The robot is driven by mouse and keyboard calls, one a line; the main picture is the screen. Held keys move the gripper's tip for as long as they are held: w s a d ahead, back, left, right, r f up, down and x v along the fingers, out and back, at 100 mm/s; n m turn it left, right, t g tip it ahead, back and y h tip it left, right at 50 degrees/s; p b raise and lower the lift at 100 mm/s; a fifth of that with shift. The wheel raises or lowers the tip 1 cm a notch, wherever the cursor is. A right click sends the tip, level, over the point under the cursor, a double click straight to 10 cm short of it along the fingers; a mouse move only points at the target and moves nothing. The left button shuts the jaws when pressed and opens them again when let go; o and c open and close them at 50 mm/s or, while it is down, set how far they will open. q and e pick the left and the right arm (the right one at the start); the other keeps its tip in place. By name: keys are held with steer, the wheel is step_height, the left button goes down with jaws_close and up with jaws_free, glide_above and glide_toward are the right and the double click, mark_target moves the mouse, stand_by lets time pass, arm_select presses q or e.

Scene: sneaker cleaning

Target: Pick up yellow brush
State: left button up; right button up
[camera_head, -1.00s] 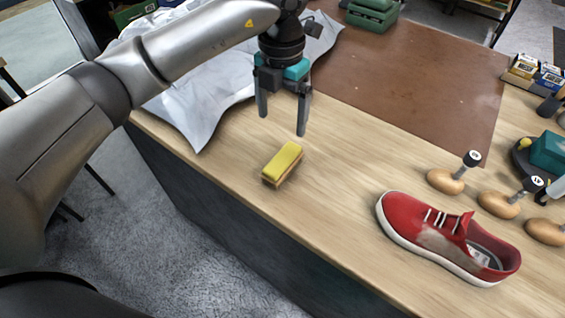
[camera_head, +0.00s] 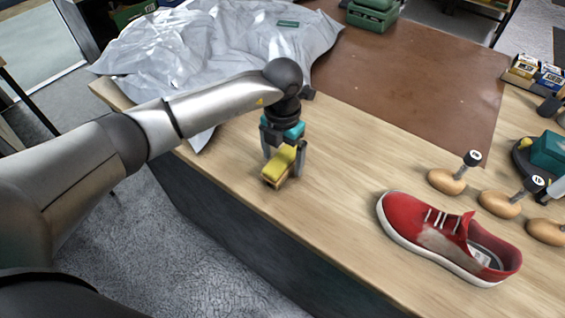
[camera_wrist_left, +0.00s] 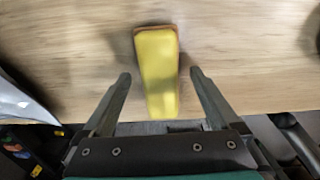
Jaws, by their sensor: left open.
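The yellow brush (camera_head: 279,163) lies on the wooden table near its front edge, yellow side up over a brown base. My left gripper (camera_head: 284,160) is low at the brush, pointing down, with its fingers to either side of it. In the left wrist view the brush (camera_wrist_left: 158,70) lies lengthwise between and beyond the two open fingertips of the gripper (camera_wrist_left: 160,76). A gap shows on both sides, and the fingers are not closed on it. My right gripper is not in view.
A red sneaker (camera_head: 440,236) stands on the table to the right. Wooden-handled tools (camera_head: 446,181) lie beyond it. A brown mat (camera_head: 410,75) and a crumpled grey sheet (camera_head: 205,52) cover the back. Bare wood (camera_head: 335,190) lies between brush and sneaker.

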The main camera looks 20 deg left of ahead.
mark_target(282, 157)
arm_select(q)
steer(key=c, duration=1.5)
steer(key=shift+r, duration=0.1)
step_height(282, 157, up, 20)
steer(key=shift+p, duration=0.4)
steer(key=o, duration=0.9)
steer(key=shift+c, duration=0.2)
steer(key=c, duration=0.6)
